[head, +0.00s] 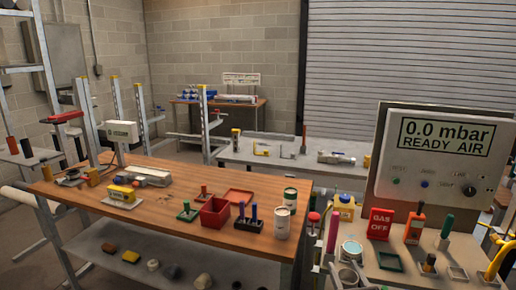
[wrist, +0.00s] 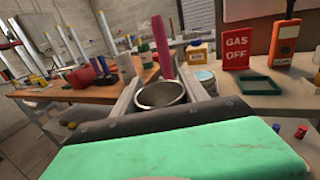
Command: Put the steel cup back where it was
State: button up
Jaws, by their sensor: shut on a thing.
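The steel cup (wrist: 161,95) is upright between the two fingers of my gripper (wrist: 160,97) in the wrist view, its open rim facing up. My gripper is shut on it. In the head view the cup (head: 348,278) and my gripper (head: 347,273) show at the bottom edge, at the near left of the right-hand bench. The cup's lower part is hidden, so I cannot tell whether it touches the bench. A can with a pale blue top (head: 350,250) stands just behind it, also in the wrist view (wrist: 204,75).
A pink cylinder (head: 333,231) stands close behind the cup. A green tray (head: 390,262), a red GAS OFF sign (head: 381,223) and an orange meter (head: 415,227) are to the right. A wooden table (head: 160,215) with several items is left. A display panel (head: 440,160) rises behind.

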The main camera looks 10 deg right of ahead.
jog(key=w+a+r+n+y, duration=0.1)
jog(key=a+y, duration=0.3)
jog(key=a, duration=0.7)
jog(key=w+a+r+n+y, duration=0.1)
jog(key=w+a+n+y, duration=0.2)
jog(key=a, duration=0.8)
jog(key=shift+w+a+n+g+y, duration=0.15)
jog(key=shift+w+n+g+y, duration=0.15)
jog(key=shift+n+y, duration=0.4)
jog(key=shift+r, duration=0.1)
